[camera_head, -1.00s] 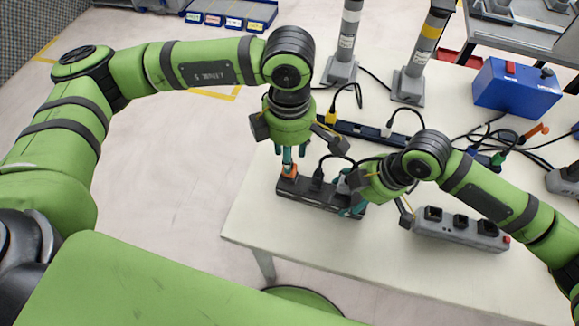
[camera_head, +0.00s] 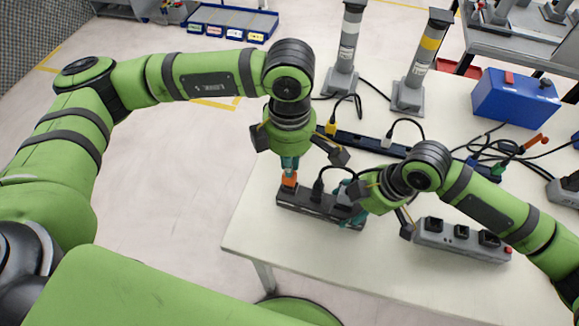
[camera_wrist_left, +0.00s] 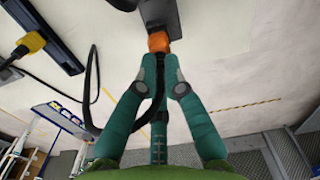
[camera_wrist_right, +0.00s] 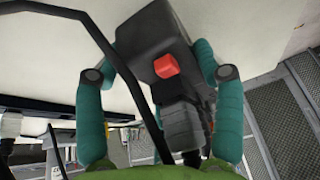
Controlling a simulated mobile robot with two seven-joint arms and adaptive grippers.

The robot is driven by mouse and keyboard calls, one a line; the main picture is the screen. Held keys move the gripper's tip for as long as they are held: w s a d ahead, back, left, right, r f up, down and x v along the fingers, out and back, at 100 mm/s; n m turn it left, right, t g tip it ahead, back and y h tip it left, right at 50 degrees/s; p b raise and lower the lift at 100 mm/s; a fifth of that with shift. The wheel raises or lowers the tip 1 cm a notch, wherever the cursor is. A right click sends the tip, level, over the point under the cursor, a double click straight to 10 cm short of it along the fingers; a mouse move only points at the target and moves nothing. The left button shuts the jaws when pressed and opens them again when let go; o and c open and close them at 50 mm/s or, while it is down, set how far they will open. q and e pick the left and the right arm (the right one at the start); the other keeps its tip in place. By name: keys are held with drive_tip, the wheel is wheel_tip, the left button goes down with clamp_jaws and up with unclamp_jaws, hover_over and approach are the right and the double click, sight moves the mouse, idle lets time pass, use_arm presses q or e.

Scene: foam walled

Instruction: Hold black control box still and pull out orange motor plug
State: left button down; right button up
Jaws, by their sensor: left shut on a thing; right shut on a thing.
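The black control box (camera_head: 318,207) lies on the pale table near its left edge. My right gripper (camera_head: 352,208) is shut on the box's right end; the right wrist view shows its fingers on both sides of the box (camera_wrist_right: 143,38), beside a red switch. The orange motor plug (camera_head: 289,181) stands at the box's left end. My left gripper (camera_head: 289,168) points down from above, shut on the orange plug. In the left wrist view the plug (camera_wrist_left: 158,42) is at the fingertips and against the box; how deep it sits is hidden.
A black plug (camera_head: 318,184) with a cable stands in the box beside the orange one. Behind are a dark power strip (camera_head: 362,139), two posts and a blue box (camera_head: 515,98). A grey socket strip (camera_head: 462,240) lies to the right. The front table is clear.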

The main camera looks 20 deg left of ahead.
use_arm(q)
wheel_tip(320, 180, up, 9)
use_arm(e)
drive_tip(key=shift+s+d+f, duration=0.15)
drive_tip(key=shift+f, duration=0.05)
drive_tip(key=o, duration=1.4)
drive_tip(key=shift+r, duration=0.15)
drive_tip(key=shift+r, duration=0.2)
drive_tip(key=v, duration=1.1)
drive_tip(key=shift+r, duration=0.25)
